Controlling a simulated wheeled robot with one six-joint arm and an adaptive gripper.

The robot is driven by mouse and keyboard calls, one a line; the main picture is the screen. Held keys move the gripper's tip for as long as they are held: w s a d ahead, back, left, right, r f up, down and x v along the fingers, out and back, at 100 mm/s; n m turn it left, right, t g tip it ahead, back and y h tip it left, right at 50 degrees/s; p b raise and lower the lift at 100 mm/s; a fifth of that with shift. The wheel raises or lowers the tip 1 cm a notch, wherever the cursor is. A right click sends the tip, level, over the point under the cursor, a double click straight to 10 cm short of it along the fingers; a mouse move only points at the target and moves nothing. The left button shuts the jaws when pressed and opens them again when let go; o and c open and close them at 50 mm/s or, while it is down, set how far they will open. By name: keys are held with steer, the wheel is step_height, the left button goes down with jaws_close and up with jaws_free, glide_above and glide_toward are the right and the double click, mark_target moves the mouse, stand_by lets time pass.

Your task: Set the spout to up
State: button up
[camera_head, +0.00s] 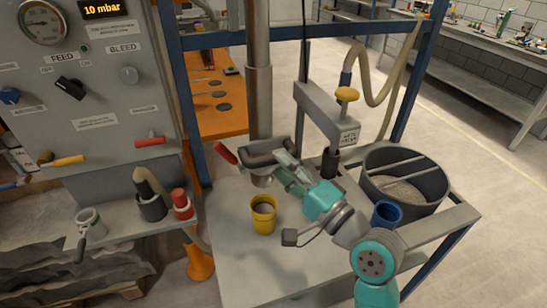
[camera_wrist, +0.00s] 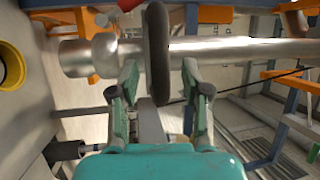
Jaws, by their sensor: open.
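A vertical metal pipe (camera_head: 259,95), which looks like the spout, comes down over the table. A grey loop-shaped part (camera_head: 258,147) sits around its lower part, with a red handle (camera_head: 225,153) at the left. In the wrist view the pipe (camera_wrist: 240,49) runs sideways, its round end (camera_wrist: 76,58) at the left. The dark rim of the loop (camera_wrist: 158,55) shows edge-on between my fingers. My gripper (camera_head: 284,167) is open at the loop's right side; it also shows in the wrist view (camera_wrist: 160,75). I cannot tell whether the fingers touch the rim.
A yellow cup (camera_head: 263,216) stands on the table (camera_head: 230,270) below the pipe. A blue cup (camera_head: 387,212) and a dark bucket of sand (camera_head: 430,190) are at the right. A grey bracket with a yellow knob (camera_head: 347,94) stands behind my gripper. A control panel (camera_head: 105,85) fills the left.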

mark_target(273, 158)
steer(key=shift+x, duration=1.75)
jaws_close()
